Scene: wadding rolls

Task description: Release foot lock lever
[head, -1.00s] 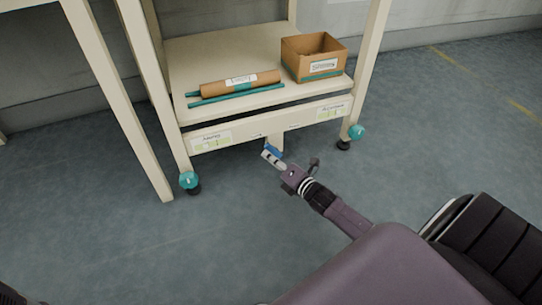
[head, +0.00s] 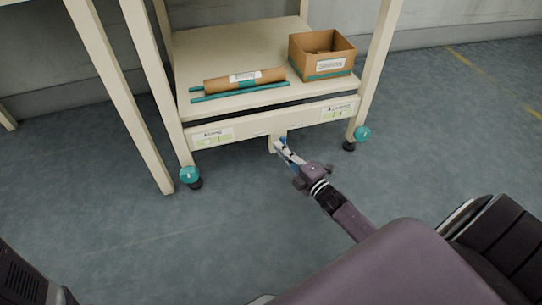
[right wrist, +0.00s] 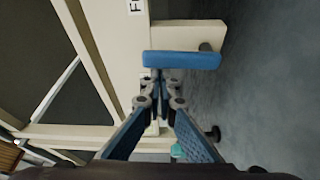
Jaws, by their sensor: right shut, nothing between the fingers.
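The foot lock lever is a blue bar (right wrist: 182,60) on a cream bracket below the front rail of a cart. In the right wrist view it lies crosswise just ahead of my fingertips. In the head view only a small bit of its blue (head: 283,140) shows beside my fingers. My right gripper (head: 280,146) is shut and empty, with its tips at the bracket. In the right wrist view its blue-padded fingers (right wrist: 159,84) meet close to the lever's near edge. I cannot tell whether they touch it. My left gripper is not in view.
The cart's shelf (head: 225,50) holds a brown wadding roll (head: 245,81), teal rods (head: 240,92) and an open cardboard box (head: 321,55). Teal-marked casters (head: 189,175) stand at its front legs. Another cream frame leg (head: 122,100) is at left. The floor in front is clear.

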